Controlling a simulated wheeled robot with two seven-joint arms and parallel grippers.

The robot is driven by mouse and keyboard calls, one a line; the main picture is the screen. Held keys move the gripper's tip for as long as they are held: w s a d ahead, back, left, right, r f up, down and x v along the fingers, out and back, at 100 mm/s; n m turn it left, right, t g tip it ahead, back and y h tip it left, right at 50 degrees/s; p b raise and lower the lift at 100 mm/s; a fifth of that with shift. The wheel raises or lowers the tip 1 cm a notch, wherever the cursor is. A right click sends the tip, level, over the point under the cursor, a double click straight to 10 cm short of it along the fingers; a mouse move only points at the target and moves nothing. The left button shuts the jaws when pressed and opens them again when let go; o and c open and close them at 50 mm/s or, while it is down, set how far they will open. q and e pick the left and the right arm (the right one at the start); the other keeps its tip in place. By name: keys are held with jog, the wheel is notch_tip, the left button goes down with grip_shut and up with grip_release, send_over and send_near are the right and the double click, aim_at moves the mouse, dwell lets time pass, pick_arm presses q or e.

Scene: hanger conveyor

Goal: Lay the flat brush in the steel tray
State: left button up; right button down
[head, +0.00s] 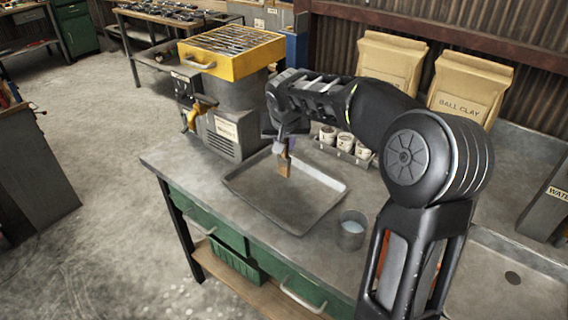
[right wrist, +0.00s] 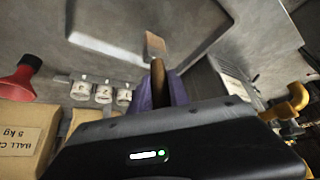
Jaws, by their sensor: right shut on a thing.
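The steel tray (head: 300,215) lies on the grey bench top, shallow and empty apart from what is over it. My right gripper (head: 281,145) is above the far part of the tray, shut on the flat brush (head: 284,165), which hangs with its tan end downward. I cannot tell whether its tip touches the tray floor. In the right wrist view, the purple fingers (right wrist: 160,90) close on the brush's brown handle, with its tan end (right wrist: 155,43) beyond, over the tray (right wrist: 190,22). My left gripper is not in view.
A metal cup (head: 352,230) stands near the tray's right corner. A rack of small jars (head: 345,145) is behind the tray. A grey machine with a yellow top (head: 232,50) stands at left. Clay bags (head: 470,88) stand at the back; a sink (head: 500,285) is at right.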

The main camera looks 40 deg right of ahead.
aim_at(284, 157)
jog(key=shift+f, duration=0.8)
jog(key=shift+f, duration=1.9)
jog(key=shift+f, duration=0.25)
jog(key=c, duration=1.2)
grip_release()
jog(key=shift+r, duration=0.1)
jog(key=shift+c, duration=0.2)
